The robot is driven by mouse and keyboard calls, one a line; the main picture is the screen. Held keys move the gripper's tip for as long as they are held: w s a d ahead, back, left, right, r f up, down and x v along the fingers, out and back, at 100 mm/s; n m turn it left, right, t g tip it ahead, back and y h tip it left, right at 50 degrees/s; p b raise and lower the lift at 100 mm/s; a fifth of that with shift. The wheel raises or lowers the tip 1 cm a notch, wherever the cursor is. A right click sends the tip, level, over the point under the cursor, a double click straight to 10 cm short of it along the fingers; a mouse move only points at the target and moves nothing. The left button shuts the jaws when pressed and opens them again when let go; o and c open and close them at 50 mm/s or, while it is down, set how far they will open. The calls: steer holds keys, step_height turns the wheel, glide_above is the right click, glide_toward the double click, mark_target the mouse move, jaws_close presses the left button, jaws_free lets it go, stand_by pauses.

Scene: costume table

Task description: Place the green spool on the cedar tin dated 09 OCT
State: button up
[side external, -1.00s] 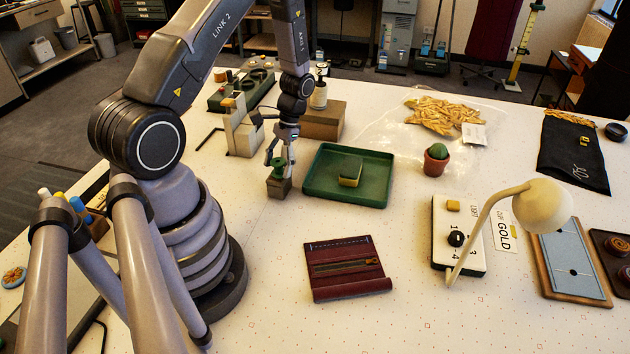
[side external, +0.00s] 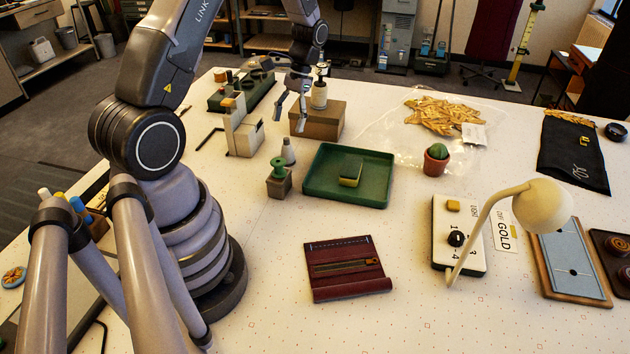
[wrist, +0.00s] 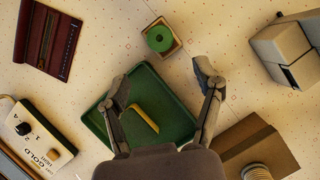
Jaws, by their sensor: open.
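The green spool (side external: 278,169) stands upright on a small brown square tin (side external: 279,188), left of the green tray. In the wrist view the spool (wrist: 159,39) sits within the top of the tin (wrist: 176,49). I cannot read any date on the tin. My gripper (side external: 291,110) is open and empty, raised above and behind the spool, near a larger brown box. In the wrist view its spread fingers (wrist: 160,82) hang over the tray, with the spool beyond their tips and nothing between them.
The green tray (side external: 315,190) holds a dark green and yellow block (side external: 350,173). The brown box (side external: 318,124) bears a bottle (side external: 319,94). A maroon pouch (side external: 345,268) lies in front. Bare table surrounds the tin's front.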

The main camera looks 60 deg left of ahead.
steer(key=s+d+r+m+t+y, duration=0.15)
steer(key=d+r, duration=0.25)
steer(key=r, duration=0.4)
steer(key=s+d+r+t, duration=0.1)
steer(key=d+r+t, duration=0.25)
steer(key=r, duration=0.55)
steer(key=s+d+r+m+t, duration=0.1)
steer(key=s+d+r+t, duration=0.1)
steer(key=s, duration=0.4)
steer(key=s+d+r+m+t, duration=0.1)
steer(key=s+d+r+t, duration=0.1)
steer(key=s+d+r, duration=0.3)
steer(key=shift+s+d+r+t, duration=0.15)
steer(key=shift+s+d+t, duration=0.35)
steer(key=shift+d, duration=0.5)
